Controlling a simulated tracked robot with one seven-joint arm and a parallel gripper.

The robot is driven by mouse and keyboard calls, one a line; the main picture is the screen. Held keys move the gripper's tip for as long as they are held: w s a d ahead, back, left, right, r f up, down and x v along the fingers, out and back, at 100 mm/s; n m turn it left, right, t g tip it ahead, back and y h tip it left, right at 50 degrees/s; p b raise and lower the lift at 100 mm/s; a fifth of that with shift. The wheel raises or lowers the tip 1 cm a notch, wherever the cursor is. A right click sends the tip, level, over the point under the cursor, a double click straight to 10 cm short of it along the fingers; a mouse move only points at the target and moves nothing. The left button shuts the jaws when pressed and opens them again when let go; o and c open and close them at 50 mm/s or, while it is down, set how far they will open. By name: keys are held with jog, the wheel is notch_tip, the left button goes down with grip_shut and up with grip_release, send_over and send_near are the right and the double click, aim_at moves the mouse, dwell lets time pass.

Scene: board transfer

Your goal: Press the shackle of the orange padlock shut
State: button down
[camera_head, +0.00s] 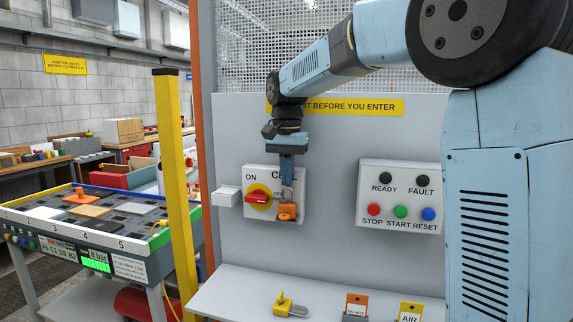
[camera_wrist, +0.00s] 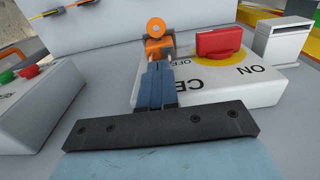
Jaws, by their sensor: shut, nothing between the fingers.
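The orange padlock (camera_head: 287,211) hangs at the lower right part of the white switch box (camera_head: 298,172), beside the red switch handle (camera_head: 257,198) on its yellow disc. In the wrist view the orange padlock (camera_wrist: 156,46) lies just beyond my fingertips, with part of its shackle showing. My gripper (camera_head: 287,183) points down directly above the padlock, its fingers together and empty. The fingers (camera_wrist: 157,66) cover part of the shackle, so I cannot tell whether they touch it or whether it is fully seated. The handle (camera_wrist: 219,43) points near the OFF mark.
A button panel (camera_head: 400,197) is to the right. A yellow padlock-like piece (camera_head: 289,305) and tags (camera_head: 356,305) are on the shelf below. A yellow post (camera_head: 172,160) and a board table (camera_head: 80,240) stand to the left. A small white box (camera_head: 227,195) adjoins the switch box.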

jog(key=shift+f, duration=0.2)
jog(key=shift+s+f, duration=0.1)
jog(key=shift+f, duration=0.85)
notch_tip(320, 180, up, 14)
jog(key=shift+r, duration=0.2)
dwell(0.4)
